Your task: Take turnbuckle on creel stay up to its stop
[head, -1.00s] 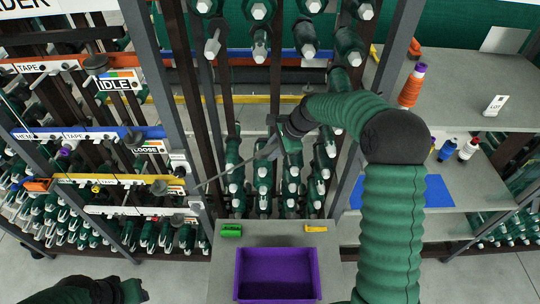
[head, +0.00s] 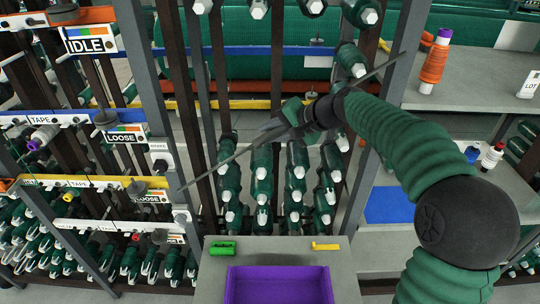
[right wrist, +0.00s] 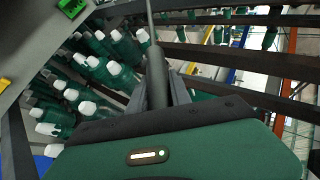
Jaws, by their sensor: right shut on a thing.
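The creel stay (head: 215,165) is a thin grey rod running diagonally across the front of the creel in the head view, from low left to upper right. My right gripper (head: 274,129) is at its middle, coming in from the right. In the right wrist view the turnbuckle (right wrist: 157,75) is a dark grey cylinder between the two fingers, with the thin rod (right wrist: 150,18) leaving its far end. The right gripper is shut on this body. The fingers and wrist hide most of the turnbuckle in the head view, and its thread and stop cannot be made out. My left gripper is out of view.
Several green bobbins (head: 262,185) hang on the creel behind the stay. Grey posts (head: 398,90) stand either side. A table with a purple bin (head: 278,286), green block (head: 222,248) and yellow piece (head: 325,246) is below. Label signs (head: 90,40) are at left.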

